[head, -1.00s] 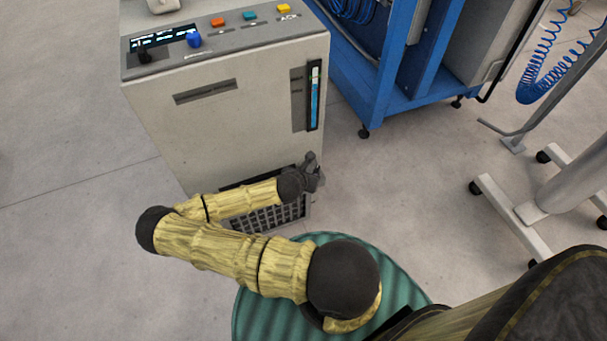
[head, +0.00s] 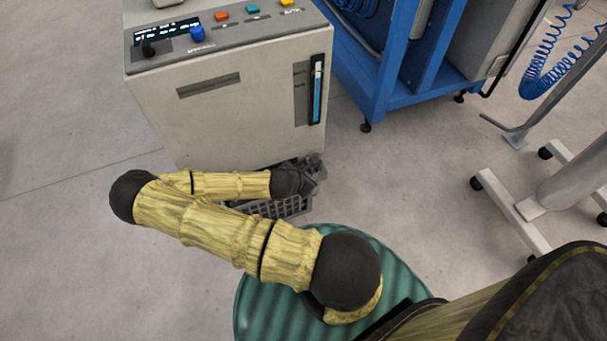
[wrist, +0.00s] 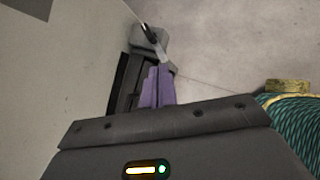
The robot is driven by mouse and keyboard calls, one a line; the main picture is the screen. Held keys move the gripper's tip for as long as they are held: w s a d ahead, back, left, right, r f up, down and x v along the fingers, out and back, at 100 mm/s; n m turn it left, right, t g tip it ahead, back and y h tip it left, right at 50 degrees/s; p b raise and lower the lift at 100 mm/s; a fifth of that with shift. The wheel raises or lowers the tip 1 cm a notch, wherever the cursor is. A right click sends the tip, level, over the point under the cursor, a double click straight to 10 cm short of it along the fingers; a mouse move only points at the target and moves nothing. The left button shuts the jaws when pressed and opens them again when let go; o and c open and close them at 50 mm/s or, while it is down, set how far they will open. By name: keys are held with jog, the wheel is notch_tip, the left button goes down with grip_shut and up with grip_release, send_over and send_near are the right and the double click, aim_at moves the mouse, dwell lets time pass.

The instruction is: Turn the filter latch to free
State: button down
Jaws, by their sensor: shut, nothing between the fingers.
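The filter grille (head: 290,207) is a dark lattice panel low on the front of the grey cabinet, partly hidden behind my arm. It now looks tipped outward from the cabinet face. My gripper (head: 312,174) is at the grille's upper right corner. In the wrist view my gripper's purple fingers (wrist: 157,78) are together with nothing between them. Just beyond their tips is a grey rounded piece (wrist: 151,40), which may be the latch, beside a dark slot at the cabinet edge. I cannot tell whether the fingers touch it or how it is turned.
The grey cabinet (head: 230,125) has coloured buttons on top and a blue level gauge. A green ribbed drum (head: 375,262) stands in front, below my arm. A blue frame (head: 385,75) and a wheeled stand (head: 520,215) are at the right. Floor between them is clear.

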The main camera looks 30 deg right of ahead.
jog(key=s+a+r+m+y, duration=0.1)
jog(key=a+r+m+y, duration=0.1)
jog(key=a+r+m, duration=0.3)
jog(key=s+a+r+m+y, duration=0.2)
jog(key=a+r+m, duration=0.3)
jog(key=r, duration=0.8)
jog(key=s+a+r+m+g+y, duration=0.1)
jog(key=s+a+r+m+y, duration=0.1)
jog(key=a+r+m, duration=0.4)
notch_tip(320, 180, up, 4)
jog(key=m+y, duration=0.1)
jog(key=m, duration=0.3)
jog(key=shift+f+m, duration=0.15)
jog(key=shift+m, duration=0.15)
